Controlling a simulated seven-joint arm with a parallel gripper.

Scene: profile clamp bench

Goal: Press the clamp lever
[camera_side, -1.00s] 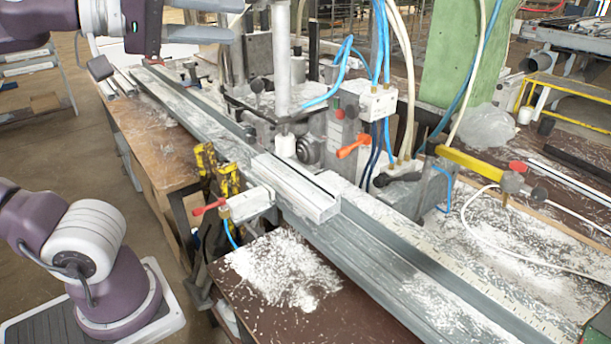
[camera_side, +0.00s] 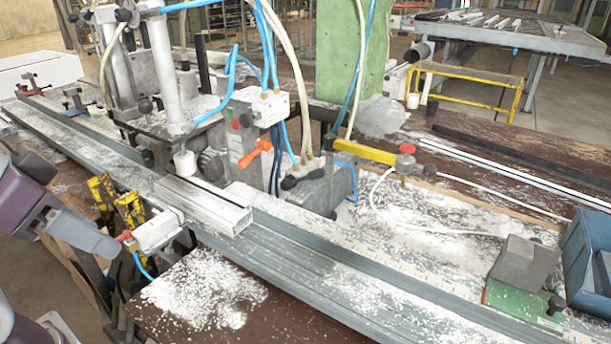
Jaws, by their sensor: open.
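A small red-handled clamp lever (camera_side: 124,236) sticks out from the left end of a white valve block (camera_side: 157,232) at the front of the profile rail. My gripper (camera_side: 100,243) comes in from the left edge. Its grey finger ends right beside the red handle; I cannot tell whether they touch. The jaws are open, though only part of the gripper shows. An orange-handled lever (camera_side: 254,153) sits farther back on the grey machine, clear of my gripper. A pale profile piece (camera_side: 205,205) lies on the long grey rail (camera_side: 330,285).
Yellow clamps (camera_side: 128,210) stand just behind the valve block. A blue hose (camera_side: 143,266) hangs below it. A vertical press column (camera_side: 168,75) and hoses rise behind the rail. A shavings-covered brown board (camera_side: 200,300) lies in front. A blue bin (camera_side: 588,260) stands at right.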

